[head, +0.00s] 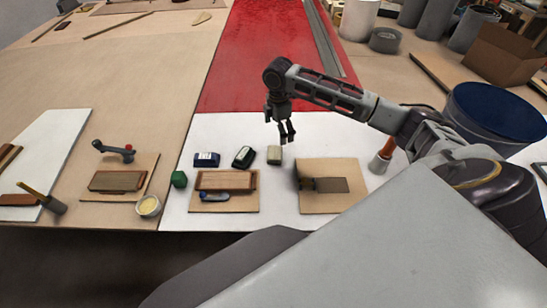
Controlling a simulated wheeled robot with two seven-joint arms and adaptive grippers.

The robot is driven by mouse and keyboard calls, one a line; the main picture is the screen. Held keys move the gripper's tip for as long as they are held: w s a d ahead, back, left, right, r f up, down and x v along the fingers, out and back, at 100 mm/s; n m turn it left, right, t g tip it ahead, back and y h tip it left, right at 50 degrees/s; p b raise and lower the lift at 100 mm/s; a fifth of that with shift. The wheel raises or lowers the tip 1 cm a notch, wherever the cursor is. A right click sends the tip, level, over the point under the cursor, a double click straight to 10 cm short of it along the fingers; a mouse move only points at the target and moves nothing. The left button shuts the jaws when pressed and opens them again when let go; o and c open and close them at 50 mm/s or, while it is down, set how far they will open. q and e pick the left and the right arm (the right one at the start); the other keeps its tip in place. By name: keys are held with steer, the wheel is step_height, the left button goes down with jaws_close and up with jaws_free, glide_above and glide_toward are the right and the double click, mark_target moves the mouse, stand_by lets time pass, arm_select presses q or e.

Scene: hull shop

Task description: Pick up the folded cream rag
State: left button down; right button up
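The folded cream rag (274,155) appears to be the small pale block on the white sheet, to the right of a dark item. My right gripper (287,139) comes in on the arm from the right and points down. It hangs above and slightly to the right of the rag in the picture, apart from it. Its fingers look spread with nothing between them. My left gripper is not in view.
A dark green-black item (243,157) and a blue item (206,160) lie left of the rag. Wood blocks on a board (226,181) lie nearer, and another board (345,199) lies right. A blue-topped bin (495,112) stands right. The red strip (265,60) behind is clear.

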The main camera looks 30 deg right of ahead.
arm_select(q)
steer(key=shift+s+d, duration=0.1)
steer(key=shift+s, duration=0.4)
arm_select(e)
steer(key=m, duration=0.5)
steer(key=shift+a+m, duration=0.4)
steer(key=shift+f, duration=0.15)
glide_above(276, 153)
step_height(276, 153, down, 8)
steer(key=shift+s+r, duration=0.1)
steer(key=shift+r, duration=0.15)
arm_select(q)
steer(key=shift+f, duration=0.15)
arm_select(e)
steer(key=shift+f, duration=0.45)
steer(key=shift+f, duration=0.1)
